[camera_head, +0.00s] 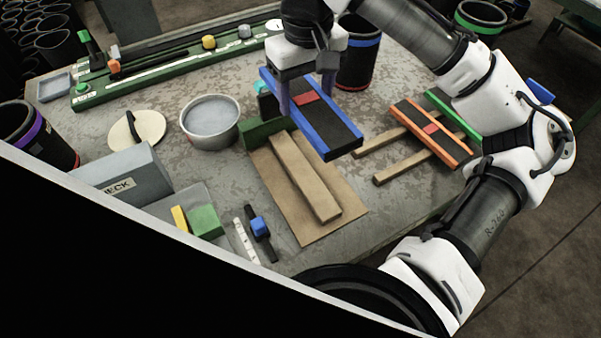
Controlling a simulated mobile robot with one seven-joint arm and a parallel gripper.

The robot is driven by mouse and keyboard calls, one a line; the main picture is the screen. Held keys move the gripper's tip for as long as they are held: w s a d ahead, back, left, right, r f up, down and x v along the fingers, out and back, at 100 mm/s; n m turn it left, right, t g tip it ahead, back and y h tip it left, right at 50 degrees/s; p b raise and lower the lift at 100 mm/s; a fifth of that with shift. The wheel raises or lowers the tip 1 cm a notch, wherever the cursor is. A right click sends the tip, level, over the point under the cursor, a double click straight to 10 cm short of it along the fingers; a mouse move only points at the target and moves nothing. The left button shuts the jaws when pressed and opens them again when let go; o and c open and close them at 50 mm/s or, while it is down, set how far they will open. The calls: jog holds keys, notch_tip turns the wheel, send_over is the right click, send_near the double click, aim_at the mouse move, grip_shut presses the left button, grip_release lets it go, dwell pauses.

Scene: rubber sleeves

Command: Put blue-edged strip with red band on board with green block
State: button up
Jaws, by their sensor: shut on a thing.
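The blue-edged strip (336,132) is dark with blue long edges and a red band (306,98) across it. My gripper (306,90) is shut on it from above, with one finger at each long edge. The strip appears raised, tilted in the picture from upper left to lower right. The brown board (336,184) lies below and nearer the camera, with a green block (264,131) at its far left end and a wooden slat (303,175) along it. The strip overlaps the board's far right side in view; its exact height is unclear.
An orange-edged strip (430,130) with a red band and a green-edged strip (455,112) lie on wooden slats at right. A black cylinder with a blue ring (357,62) stands behind. A round metal tin (210,120) and a grey box (125,180) are at left.

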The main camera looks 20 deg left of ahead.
jog(key=shift+s+a+f, duration=0.1)
jog(key=shift+f, duration=0.1)
notch_tip(320, 180, down, 20)
jog(key=shift+r+p, duration=0.15)
jog(key=shift+p, duration=0.5)
jog(key=o, duration=0.5)
jog(key=shift+f, duration=0.2)
jog(key=o, duration=0.5)
jog(key=shift+r, duration=0.1)
notch_tip(320, 180, up, 12)
jog(key=b, duration=0.1)
jog(key=shift+r, duration=0.15)
